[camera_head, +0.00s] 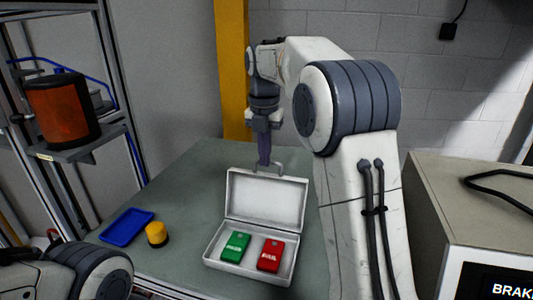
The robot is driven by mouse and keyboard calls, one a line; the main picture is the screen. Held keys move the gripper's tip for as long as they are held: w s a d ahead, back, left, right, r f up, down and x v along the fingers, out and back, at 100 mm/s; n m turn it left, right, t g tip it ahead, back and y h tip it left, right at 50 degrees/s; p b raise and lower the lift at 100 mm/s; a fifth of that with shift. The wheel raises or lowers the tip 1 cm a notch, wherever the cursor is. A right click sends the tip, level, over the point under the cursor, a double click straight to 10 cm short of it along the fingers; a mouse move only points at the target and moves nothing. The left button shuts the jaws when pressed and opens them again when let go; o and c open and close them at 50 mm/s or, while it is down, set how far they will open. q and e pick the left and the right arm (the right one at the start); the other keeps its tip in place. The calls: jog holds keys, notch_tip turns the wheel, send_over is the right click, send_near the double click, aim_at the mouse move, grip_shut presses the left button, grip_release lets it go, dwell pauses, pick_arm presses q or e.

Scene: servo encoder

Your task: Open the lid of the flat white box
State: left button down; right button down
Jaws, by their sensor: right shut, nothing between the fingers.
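The flat white box (214,247) stands on the grey-green table with its lid (266,201) raised, tilted up at the back side. Inside lie a green block (235,247) and a red block (270,256), side by side. My right gripper (267,168) points down just behind the top edge of the lid. It is shut and holds nothing. I cannot tell whether it touches the lid. Part of my left arm shows at the bottom left, but its gripper is out of view.
A blue tray (127,228) and a yellow cylinder (157,234) stand left of the box. A metal shelf with an orange-and-black cylinder (62,108) is at the left. A beige cabinet (455,205) stands at the right. The table (195,180) is clear behind and left of the box.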

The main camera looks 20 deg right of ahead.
jog(key=shift+w+d+f, duration=0.1)
jog(key=shift+w+d, duration=0.15)
jog(key=shift+w, duration=0.05)
jog(key=shift+d+f, duration=0.1)
dwell(0.3)
jog(key=shift+w+r, duration=0.15)
jog(key=shift+r, duration=0.35)
notch_tip(320, 180, up, 10)
jog(key=shift+s+a, duration=0.4)
